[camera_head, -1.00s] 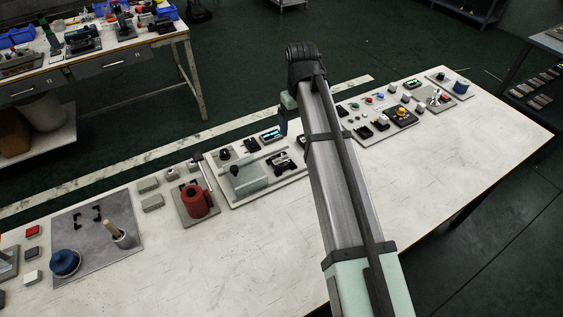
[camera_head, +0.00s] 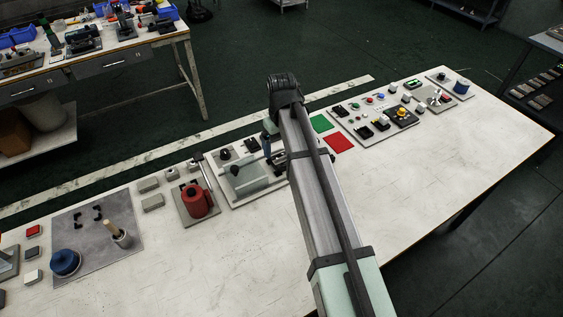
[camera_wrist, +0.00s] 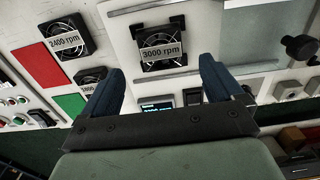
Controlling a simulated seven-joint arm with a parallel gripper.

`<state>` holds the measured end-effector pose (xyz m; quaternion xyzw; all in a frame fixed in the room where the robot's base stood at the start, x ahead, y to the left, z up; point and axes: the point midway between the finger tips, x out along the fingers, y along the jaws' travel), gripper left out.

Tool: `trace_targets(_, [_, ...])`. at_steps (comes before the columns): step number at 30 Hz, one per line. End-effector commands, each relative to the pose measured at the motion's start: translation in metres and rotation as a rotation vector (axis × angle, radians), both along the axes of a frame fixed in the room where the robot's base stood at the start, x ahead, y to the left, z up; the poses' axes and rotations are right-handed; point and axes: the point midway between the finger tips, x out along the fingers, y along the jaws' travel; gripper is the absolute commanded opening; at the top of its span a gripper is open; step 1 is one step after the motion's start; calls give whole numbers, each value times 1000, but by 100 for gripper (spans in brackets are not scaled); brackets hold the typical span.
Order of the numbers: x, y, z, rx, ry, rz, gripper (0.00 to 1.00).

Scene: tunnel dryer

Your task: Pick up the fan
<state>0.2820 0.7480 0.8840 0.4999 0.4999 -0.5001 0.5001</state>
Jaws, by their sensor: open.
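Several black square fans show in the wrist view. One labelled "3000 rpm" (camera_wrist: 163,50) sits in black corner brackets on a pale panel, ahead of and between my fingers. One labelled "2400 rpm" (camera_wrist: 68,38) lies by the red square, left of my fingers. A third fan (camera_wrist: 90,77) lies by the green square, its label partly covered by my left finger. My gripper (camera_wrist: 161,70) is open, with nothing between its blue fingers. In the head view my gripper (camera_head: 268,142) is over the dryer panel, and my arm hides part of it.
A lit display (camera_wrist: 157,109) and a black knob (camera_wrist: 300,47) lie near my gripper. The red pot (camera_head: 196,201) stands left of the panel. A red square (camera_head: 338,143) and green square (camera_head: 322,123) lie right of it. The front tabletop is clear.

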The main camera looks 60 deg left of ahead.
Motion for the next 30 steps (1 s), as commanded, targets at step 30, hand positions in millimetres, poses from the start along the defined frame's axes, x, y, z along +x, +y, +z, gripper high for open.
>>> trace_targets(30, [-2, -3, -52, 1, 0, -1, 72])
